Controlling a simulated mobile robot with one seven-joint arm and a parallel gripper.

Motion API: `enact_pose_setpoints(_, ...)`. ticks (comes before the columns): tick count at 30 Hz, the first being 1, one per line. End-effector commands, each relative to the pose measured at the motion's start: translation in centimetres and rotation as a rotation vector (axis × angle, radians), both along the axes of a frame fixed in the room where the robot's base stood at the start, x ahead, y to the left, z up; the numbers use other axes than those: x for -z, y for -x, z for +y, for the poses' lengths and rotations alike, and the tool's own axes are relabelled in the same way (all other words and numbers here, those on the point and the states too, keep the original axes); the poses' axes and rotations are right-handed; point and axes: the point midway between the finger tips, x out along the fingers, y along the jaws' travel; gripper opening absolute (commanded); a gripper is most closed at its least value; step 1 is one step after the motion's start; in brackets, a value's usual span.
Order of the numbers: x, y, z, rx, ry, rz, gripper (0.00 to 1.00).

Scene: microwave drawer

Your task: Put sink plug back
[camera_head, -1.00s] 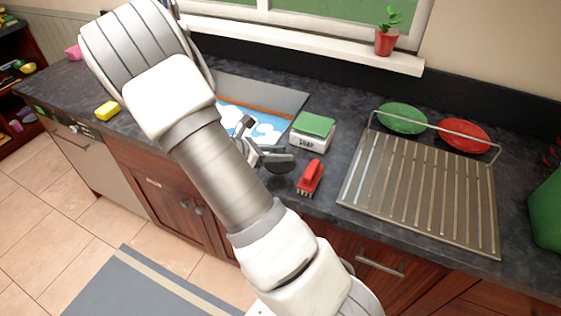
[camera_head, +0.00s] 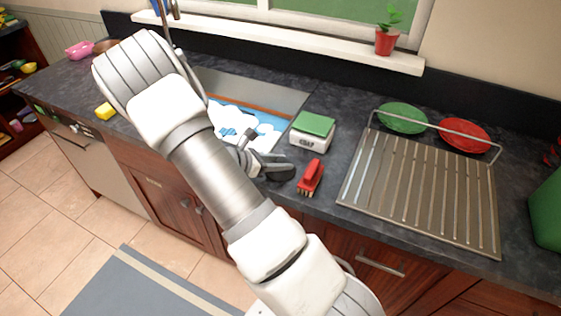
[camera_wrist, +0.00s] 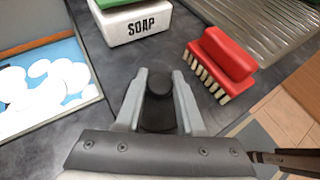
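The sink plug (camera_wrist: 157,84), black with a round knob, shows between the fingers of my gripper (camera_wrist: 158,90) in the wrist view. Whether the disc touches the counter is hard to tell. The sink (camera_head: 271,97), with white foam and blue water, is at the left. Its drain is not visible.
A soap box (camera_head: 309,141) with a green sponge on top stands just behind the plug. A red brush (camera_head: 311,177) lies close at its right. A metal drying rack (camera_head: 420,190) fills the right counter, with green and red plates behind it.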

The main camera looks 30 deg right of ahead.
Motion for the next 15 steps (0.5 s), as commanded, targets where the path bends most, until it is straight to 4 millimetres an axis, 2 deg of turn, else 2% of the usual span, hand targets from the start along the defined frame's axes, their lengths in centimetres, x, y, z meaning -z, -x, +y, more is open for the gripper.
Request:
enact_pose_setpoints(1,-0.05,-0.01,0.01,0.0,0.0,0.0,0.47)
enact_pose_setpoints(4,-0.06,-0.01,0.0,0.0,0.0,0.0,0.65)
enact_pose_setpoints(15,-0.54,-0.01,0.0,0.0,0.0,-0.001,0.65)
